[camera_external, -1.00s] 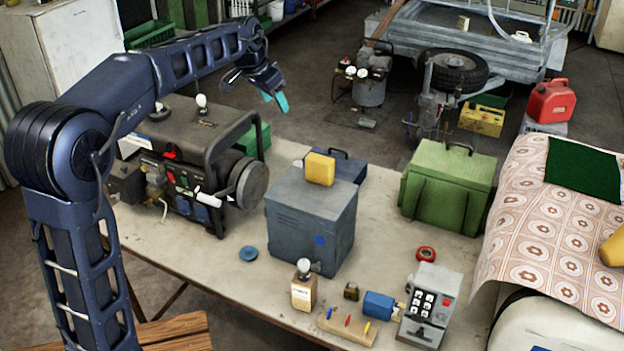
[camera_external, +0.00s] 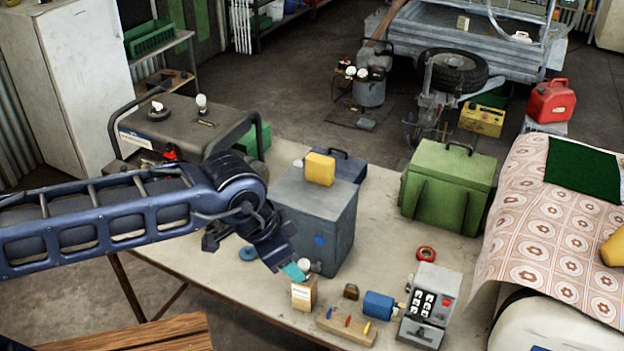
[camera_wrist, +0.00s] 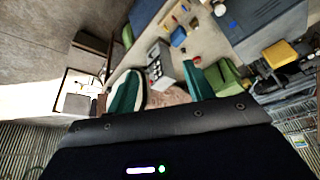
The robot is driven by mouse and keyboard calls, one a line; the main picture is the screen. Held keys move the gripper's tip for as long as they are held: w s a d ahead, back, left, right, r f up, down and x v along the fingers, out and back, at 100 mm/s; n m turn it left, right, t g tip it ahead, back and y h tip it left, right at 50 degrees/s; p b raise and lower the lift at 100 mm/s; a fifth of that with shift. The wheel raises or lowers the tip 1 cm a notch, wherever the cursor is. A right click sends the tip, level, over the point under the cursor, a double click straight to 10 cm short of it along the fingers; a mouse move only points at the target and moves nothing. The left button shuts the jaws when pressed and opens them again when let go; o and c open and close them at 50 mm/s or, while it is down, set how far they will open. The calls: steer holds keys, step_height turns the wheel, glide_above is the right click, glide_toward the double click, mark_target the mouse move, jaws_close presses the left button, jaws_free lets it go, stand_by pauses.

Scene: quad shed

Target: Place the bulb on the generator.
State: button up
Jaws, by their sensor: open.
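A white bulb (camera_external: 201,103) stands upright on top of the black generator (camera_external: 185,112) at the left of the table. A second white bulb (camera_external: 304,265) shows at the top of a small tan box (camera_external: 305,292) near the front edge. My gripper (camera_external: 294,271) is open and empty, with its teal fingertips overlapping the left of this second bulb in the external view; I cannot tell whether they touch. In the wrist view the teal fingers (camera_wrist: 163,90) are spread apart with nothing held between them.
A grey metal box (camera_external: 322,215) with a yellow block (camera_external: 320,169) on top stands just behind my gripper. A green case (camera_external: 447,185) is to the right. A blue cylinder (camera_external: 378,305) and a keypad box (camera_external: 430,305) are at the front right.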

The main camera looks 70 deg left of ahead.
steer(key=s+d+f+m+h, duration=0.1)
steer(key=s+d+f, duration=0.7)
steer(key=s, duration=0.3)
